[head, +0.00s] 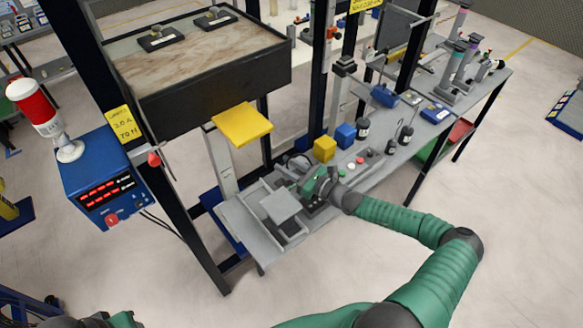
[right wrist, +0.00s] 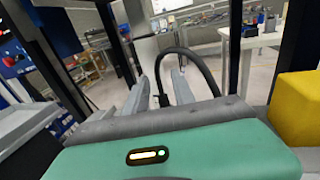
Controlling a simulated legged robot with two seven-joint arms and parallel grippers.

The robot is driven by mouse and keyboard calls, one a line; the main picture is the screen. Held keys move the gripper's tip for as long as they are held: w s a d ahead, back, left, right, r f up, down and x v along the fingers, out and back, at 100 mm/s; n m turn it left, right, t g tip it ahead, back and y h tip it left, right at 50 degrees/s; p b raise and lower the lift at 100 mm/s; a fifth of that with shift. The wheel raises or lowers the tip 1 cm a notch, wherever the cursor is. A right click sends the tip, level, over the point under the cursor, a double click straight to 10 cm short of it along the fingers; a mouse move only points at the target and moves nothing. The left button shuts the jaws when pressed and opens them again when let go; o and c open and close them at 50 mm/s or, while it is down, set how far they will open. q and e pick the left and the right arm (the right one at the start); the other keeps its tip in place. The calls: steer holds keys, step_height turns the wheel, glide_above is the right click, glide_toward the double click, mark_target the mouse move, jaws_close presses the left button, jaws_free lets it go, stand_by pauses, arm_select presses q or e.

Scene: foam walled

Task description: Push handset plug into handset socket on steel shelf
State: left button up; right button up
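The steel shelf (head: 425,133) is the long grey bench running from lower middle to upper right in the head view. My right gripper (head: 305,188) is low over its near end, beside a grey fixture (head: 281,206). In the right wrist view its two fingers (right wrist: 160,88) stand apart. A black cable (right wrist: 208,68) loops up from between them and down to the right. A small dark end lies between the fingers; I cannot tell if it is the handset plug or if they touch it. I cannot make out the handset socket. My left gripper is out of view.
A yellow block (head: 324,149) and a blue block (head: 345,135) stand close behind my right gripper. Small bottles (head: 405,134) stand farther along. The floor in front is clear.

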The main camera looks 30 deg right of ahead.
steer(key=b+v, duration=0.1)
steer(key=v, duration=1.6)
steer(key=shift+w+f, duration=0.1)
steer(key=shift+d, duration=0.1)
